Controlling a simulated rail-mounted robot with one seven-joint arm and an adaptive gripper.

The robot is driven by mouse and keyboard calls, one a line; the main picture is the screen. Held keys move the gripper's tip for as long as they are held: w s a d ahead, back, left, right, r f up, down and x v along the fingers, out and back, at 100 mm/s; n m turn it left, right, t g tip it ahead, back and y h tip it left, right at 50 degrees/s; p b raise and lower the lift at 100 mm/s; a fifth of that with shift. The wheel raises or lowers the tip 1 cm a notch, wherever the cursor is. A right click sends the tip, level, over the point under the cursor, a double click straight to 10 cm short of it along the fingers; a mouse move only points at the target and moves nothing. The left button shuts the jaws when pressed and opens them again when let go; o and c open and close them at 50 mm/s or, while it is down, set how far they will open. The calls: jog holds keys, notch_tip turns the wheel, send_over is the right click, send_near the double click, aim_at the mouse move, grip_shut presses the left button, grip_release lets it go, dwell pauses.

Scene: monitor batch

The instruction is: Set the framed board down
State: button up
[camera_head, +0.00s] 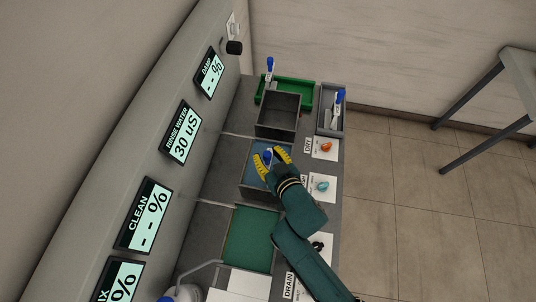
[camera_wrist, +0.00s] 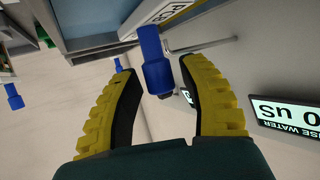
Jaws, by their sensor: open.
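My gripper (camera_head: 269,156) is over the blue-filled rinse tank (camera_head: 248,178), its yellow fingers apart. A blue handle (camera_head: 267,157) stands between them; I take it to be the framed board's. In the wrist view the handle (camera_wrist: 153,58) lies between the open fingertips (camera_wrist: 153,68), with a visible gap to the left finger; contact with the right finger is unclear. A white plate marked PCB (camera_wrist: 165,12) shows beyond it. The board's lower part is hidden, so I cannot tell whether it rests in the tank.
An empty grey bin (camera_head: 278,112) stands behind the tank. Other blue-handled boards stand in the green tray (camera_head: 300,88) and grey box (camera_head: 331,122). Orange (camera_head: 326,147) and teal (camera_head: 322,186) pieces lie right. Display panels line the left wall.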

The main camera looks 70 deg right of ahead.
jog(key=shift+r, duration=0.25)
jog(key=v, duration=1.2)
jog(key=shift+p, duration=0.35)
jog(key=w+a+r+n+t+y, duration=0.1)
jog(key=w+a+r+n+t, duration=0.2)
jog(key=w+r, duration=0.65)
jog(key=w+a+r+n+t+y, duration=0.1)
jog(key=w+a+r+t+y, duration=0.2)
jog(key=w+r, duration=0.65)
jog(key=w+a+r+n+t+y, duration=0.1)
jog(key=a+r+n+t+y, duration=0.1)
jog(key=a+r, duration=0.4)
jog(key=w+a+r+n+t+y, duration=0.1)
jog(key=a+r+n+t+y, duration=0.2)
jog(key=r, duration=1)
jog(key=a+t, duration=0.2)
jog(key=a, duration=0.2)
jog(key=shift+r+n+y, duration=0.2)
jog(key=shift+n+y, duration=0.1)
jog(key=shift+y, duration=0.1)
